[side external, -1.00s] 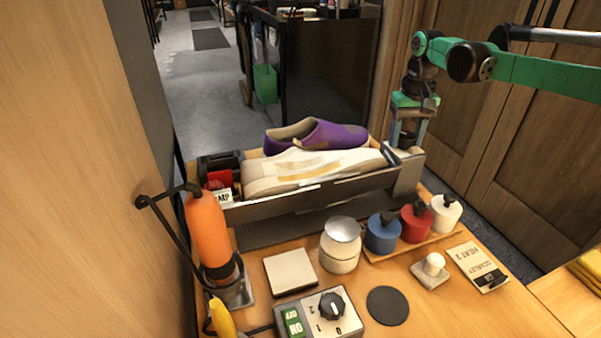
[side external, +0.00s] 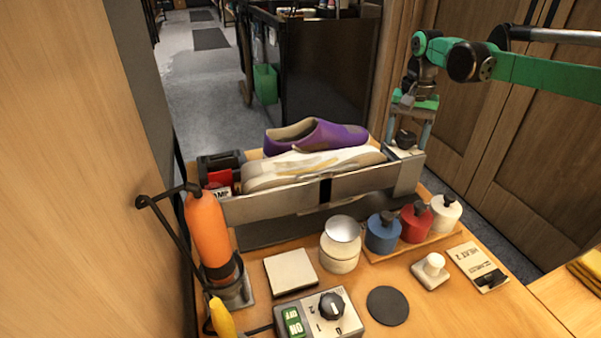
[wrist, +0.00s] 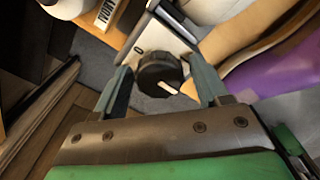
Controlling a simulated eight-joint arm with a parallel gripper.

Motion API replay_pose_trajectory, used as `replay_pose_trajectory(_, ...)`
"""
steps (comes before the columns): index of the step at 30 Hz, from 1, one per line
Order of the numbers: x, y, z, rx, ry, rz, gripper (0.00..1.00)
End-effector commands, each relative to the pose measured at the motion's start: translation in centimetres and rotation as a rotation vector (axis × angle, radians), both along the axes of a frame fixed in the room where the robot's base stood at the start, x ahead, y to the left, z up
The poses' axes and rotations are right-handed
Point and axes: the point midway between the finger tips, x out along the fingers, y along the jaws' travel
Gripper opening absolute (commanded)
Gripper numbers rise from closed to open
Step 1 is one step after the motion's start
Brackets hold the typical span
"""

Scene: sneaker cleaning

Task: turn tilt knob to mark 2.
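The black round tilt knob (side external: 405,138) sits on a pale plate at the right end of the shoe rack. In the wrist view, the knob (wrist: 158,72) lies between my two fingers, with a white pointer line toward the lower right of its face. A printed mark shows on the plate, above and left of the knob; a mark 2 cannot be made out. My gripper (side external: 411,136) points down over the knob.
A white shoe (side external: 310,165) and a purple shoe (side external: 330,134) lie on the rack (side external: 275,207). A control box with another black knob (side external: 332,306) stands in front. Red (side external: 416,223), blue (side external: 382,233) and white (side external: 446,213) jars stand near the rack's right end.

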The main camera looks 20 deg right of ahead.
Motion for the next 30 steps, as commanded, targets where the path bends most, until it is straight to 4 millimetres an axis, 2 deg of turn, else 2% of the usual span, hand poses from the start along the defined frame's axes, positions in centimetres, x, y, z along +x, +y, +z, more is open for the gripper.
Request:
replay_pose_trajectory(10, 0.0, 0.0, 0.3, -0.001, -0.001, 0.001, 0.68)
replay_pose_trajectory(24, 0.0, -0.1, 4.3, -0.001, -0.001, 0.002, 0.68)
replay_pose_trajectory(30, 0.0, -0.1, 5.0, -0.001, -0.001, 0.002, 0.68)
